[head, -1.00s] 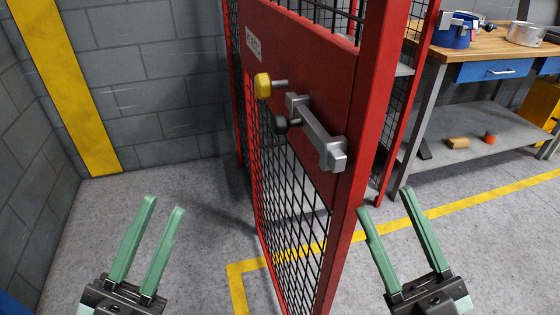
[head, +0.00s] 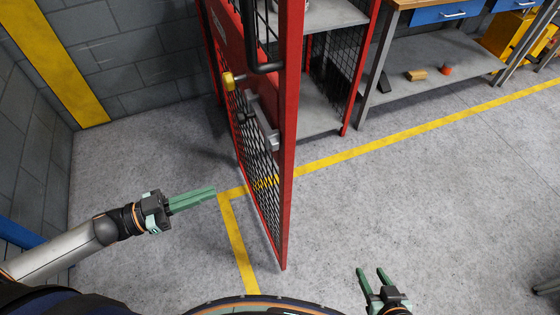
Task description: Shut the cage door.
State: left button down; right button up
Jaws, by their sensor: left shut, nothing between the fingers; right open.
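The red cage door (head: 289,150) stands open in the middle of the head view, swung out toward me, its free edge nearest. It has black mesh, a grey handle (head: 262,125) and a yellow knob (head: 228,80). A black bar handle (head: 262,66) shows on its upper part. The red cage frame (head: 362,70) with shelves stands behind it. My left gripper (head: 214,195) is shut and empty, left of the door, pointing right toward its mesh without visibly touching. My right gripper (head: 373,270) is open and empty, over the floor to the right of the door.
A workbench (head: 415,85) with blue drawers and a lower shelf stands at the back right. A small wooden block (head: 416,75) and an orange piece (head: 445,70) lie on that shelf. A grey block wall (head: 115,50) is at the left. The floor right of the door is clear.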

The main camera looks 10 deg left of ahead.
pick_arm(q)
send_near(275, 169)
jog(key=x, duration=0.7)
jog(key=shift+s+r+p, duration=0.15)
jog(key=shift+r+p, duration=0.05)
jog(key=shift+p, duration=0.2)
jog(key=shift+d, duration=0.15)
